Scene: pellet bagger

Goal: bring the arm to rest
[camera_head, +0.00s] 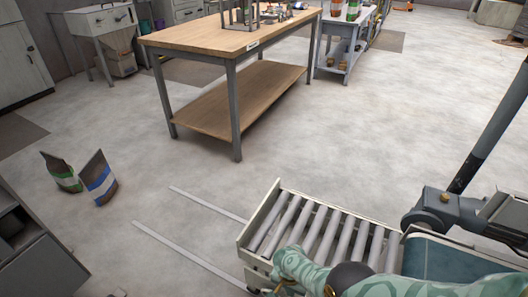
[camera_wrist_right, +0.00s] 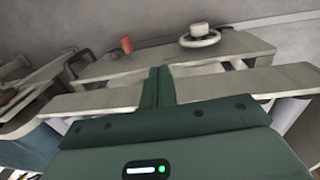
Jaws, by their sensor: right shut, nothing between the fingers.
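My right arm, with a teal patterned cover, comes in at the bottom right of the head view, over the near end of the roller conveyor (camera_head: 325,232). Its fingers cannot be made out there. In the right wrist view my right gripper (camera_wrist_right: 160,73) is shut, with its two teal fingers together and nothing between them. Beyond the fingers is a pale machine top with a round handwheel (camera_wrist_right: 200,38), a red knob (camera_wrist_right: 126,45) and a dark handle (camera_wrist_right: 76,64). I cannot tell how far the fingers are from it. My left gripper is in neither view.
A wooden workbench (camera_head: 190,37) with a lower shelf stands at the back. Open floor lies between. A blue belt (camera_head: 450,258) is at lower right.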

